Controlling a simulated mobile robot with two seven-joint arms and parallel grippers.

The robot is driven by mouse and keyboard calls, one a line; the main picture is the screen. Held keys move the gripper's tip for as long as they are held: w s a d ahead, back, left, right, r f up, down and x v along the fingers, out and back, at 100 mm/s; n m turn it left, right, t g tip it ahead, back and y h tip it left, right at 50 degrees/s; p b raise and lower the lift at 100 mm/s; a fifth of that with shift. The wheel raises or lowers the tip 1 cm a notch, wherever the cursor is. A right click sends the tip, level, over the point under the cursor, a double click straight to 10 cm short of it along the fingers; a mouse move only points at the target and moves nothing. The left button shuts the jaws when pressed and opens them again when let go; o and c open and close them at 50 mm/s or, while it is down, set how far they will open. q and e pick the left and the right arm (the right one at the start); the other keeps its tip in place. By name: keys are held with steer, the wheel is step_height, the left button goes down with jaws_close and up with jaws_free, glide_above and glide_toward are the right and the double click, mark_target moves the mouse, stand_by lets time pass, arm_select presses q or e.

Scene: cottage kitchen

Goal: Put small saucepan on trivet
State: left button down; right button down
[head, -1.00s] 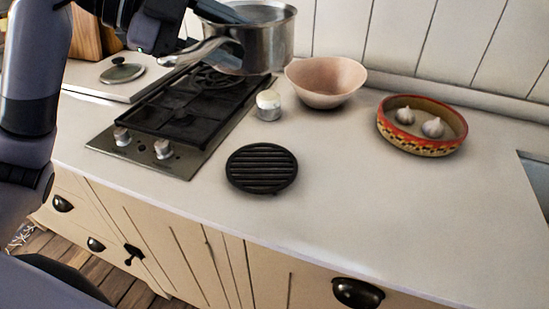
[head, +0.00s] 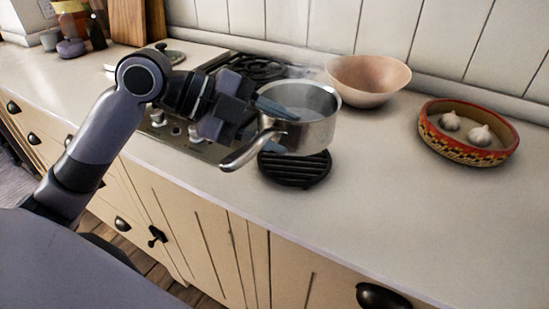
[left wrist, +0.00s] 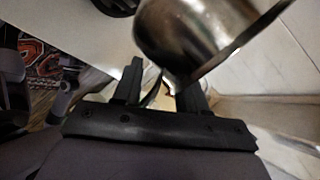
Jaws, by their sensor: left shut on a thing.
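The small steel saucepan (head: 310,132) hangs in the air, roughly upright, over the far part of the trivet in the head view. Its handle points toward the front left. The black round ribbed trivet (head: 296,178) lies on the counter, its far part hidden by the pan; a gap between them is not clear to see. My left gripper (head: 272,125) is shut on the saucepan at its handle side. In the left wrist view, the saucepan (left wrist: 190,45) fills the top middle, beyond the fingers (left wrist: 160,88). My right gripper is in neither current view.
A pink bowl (head: 368,82) stands close behind the pan on the right. A patterned dish (head: 468,148) with garlic is further right. The gas hob (head: 190,138) is left, partly behind my arm. The counter (head: 400,210) front right of the trivet is clear.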

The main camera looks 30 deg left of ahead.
arm_select(q)
steer(key=shift+f, duration=2.7)
arm_select(e)
steer(key=shift+w+a+f, duration=0.1)
steer(key=shift+a, duration=0.05)
arm_select(q)
steer(key=shift+f+b, duration=0.1)
steer(key=shift+b, duration=0.25)
arm_select(e)
steer(key=shift+f, duration=0.1)
arm_select(q)
steer(key=c, duration=0.6)
jaws_free()
steer(key=shift+f, duration=0.1)
steer(key=shift+a+r, duration=0.2)
steer(key=b+v, duration=0.1)
steer(key=v, duration=1)
steer(key=shift+s+a, duration=0.2)
steer(key=shift+s, duration=0.05)
arm_select(e)
steer(key=shift+w+a+f, duration=0.15)
steer(key=shift+f, duration=0.15)
